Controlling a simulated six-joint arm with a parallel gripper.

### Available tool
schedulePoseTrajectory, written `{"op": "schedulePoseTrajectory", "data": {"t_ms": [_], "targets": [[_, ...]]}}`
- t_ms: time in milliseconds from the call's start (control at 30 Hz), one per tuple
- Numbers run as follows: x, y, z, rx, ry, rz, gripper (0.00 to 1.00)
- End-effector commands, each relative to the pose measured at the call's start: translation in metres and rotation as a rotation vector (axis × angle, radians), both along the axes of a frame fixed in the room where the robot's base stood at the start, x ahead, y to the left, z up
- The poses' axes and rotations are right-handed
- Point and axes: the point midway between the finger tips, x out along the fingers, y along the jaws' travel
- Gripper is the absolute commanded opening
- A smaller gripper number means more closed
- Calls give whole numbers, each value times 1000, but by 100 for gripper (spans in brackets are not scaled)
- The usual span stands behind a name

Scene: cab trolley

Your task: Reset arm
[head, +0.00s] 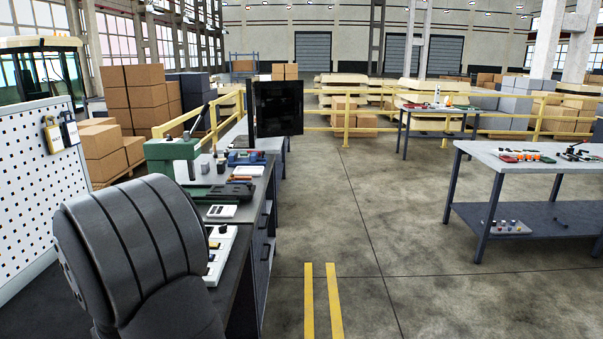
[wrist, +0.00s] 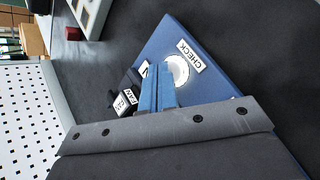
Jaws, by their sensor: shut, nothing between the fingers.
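My gripper (wrist: 157,72) shows in the wrist view as two light blue fingers, shut together with nothing between them. It is in front of a blue panel (wrist: 205,88) on a dark surface. The panel has a white round button (wrist: 177,70) beside a label reading CHECK. Black switches (wrist: 128,90) with small white labels lie just left of the fingers. The fingers and the grey gripper body hide part of the panel. I cannot tell whether the fingertips touch it. I cannot make out the gripper in the head view.
A white pegboard (head: 30,185) stands at left. Two grey tables (head: 480,152) stand at right. The floor (head: 370,225) between is clear.

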Motion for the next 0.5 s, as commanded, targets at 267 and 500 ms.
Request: {"op": "schedulePoseTrajectory", "data": {"t_ms": [267, 500], "targets": [[0, 0, -2, 0, 0, 0, 0], [0, 0, 4, 1, -1, -1, 0]]}}
